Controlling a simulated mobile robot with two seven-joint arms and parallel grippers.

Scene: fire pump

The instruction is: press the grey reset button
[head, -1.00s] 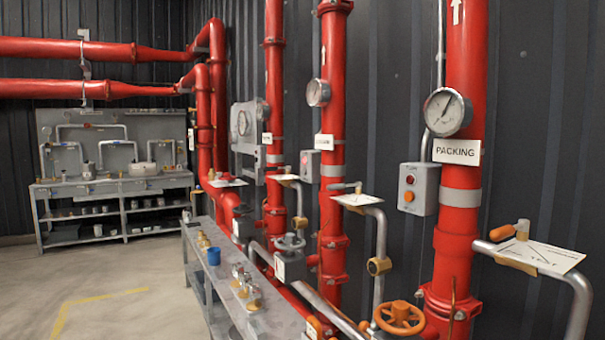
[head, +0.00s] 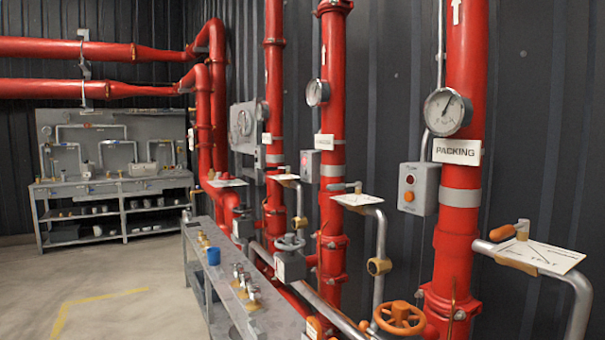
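No grey reset button can be made out clearly. A grey control box (head: 419,189) is mounted beside the right red pipe, left of and below the PACKING sign. It carries a small red lamp (head: 410,180) above an orange round button (head: 409,197). A second, smaller grey box (head: 310,166) with a reddish lamp is beside the middle pipe; its other details are too small to tell. A larger grey panel (head: 243,122) with a round dial is farther back on the wall. Neither of my grippers shows in the head view.
Red vertical pipes with gauges (head: 447,111) line the dark wall. Bent grey pipes with white cards (head: 538,254) and an orange handwheel (head: 399,318) stick out in front. A narrow bench (head: 265,318) holds fittings and a blue cup (head: 214,256). Open floor (head: 120,300) is at left.

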